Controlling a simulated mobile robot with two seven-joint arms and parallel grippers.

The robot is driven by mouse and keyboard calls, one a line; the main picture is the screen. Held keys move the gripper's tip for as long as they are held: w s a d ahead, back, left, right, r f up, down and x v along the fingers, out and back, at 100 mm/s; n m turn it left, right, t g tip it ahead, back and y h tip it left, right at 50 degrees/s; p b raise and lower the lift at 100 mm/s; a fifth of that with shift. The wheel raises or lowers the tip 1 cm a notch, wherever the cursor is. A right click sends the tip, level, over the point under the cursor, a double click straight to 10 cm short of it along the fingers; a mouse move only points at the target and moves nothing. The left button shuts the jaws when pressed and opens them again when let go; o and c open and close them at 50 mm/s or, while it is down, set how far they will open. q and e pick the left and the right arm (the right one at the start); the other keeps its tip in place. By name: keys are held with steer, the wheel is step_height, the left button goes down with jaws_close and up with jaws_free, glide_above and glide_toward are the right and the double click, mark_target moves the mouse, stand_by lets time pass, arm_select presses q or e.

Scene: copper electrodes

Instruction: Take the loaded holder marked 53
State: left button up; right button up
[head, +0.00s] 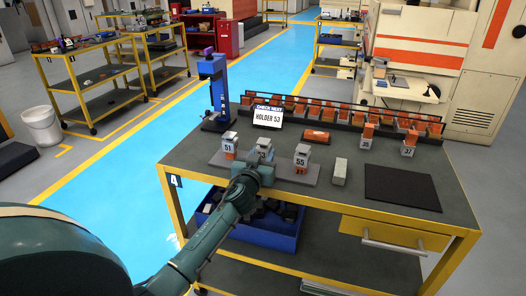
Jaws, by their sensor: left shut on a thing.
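My left gripper (257,168) is at the front of the workbench, shut on the middle grey holder (264,143) of a row of three. Its number is mostly covered and cannot be read clearly. The holder marked 51 (229,145) stands to its left and the holder marked 55 (301,157) to its right; copper-coloured pieces show under both. The row stands on a grey base plate (313,177). Whether the held holder is clear of the plate cannot be told. A sign (268,116) behind reads "CHECK NEXT HOLDER 53". My right gripper is not in view.
A blue upright device (213,85) stands at the back left. A rack (346,119) of copper-coloured pieces lines the back edge. Holders 35 (366,138) and 37 (409,145), a pale block (340,170) and a black mat (402,187) are to the right.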

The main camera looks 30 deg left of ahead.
mark_target(262, 143)
arm_select(q)
steer(key=shift+r, duration=0.1)
jaws_close()
step_height(262, 143, up, 6)
steer(key=p, duration=0.5)
steer(key=shift+p, duration=0.3)
stand_by(0.5)
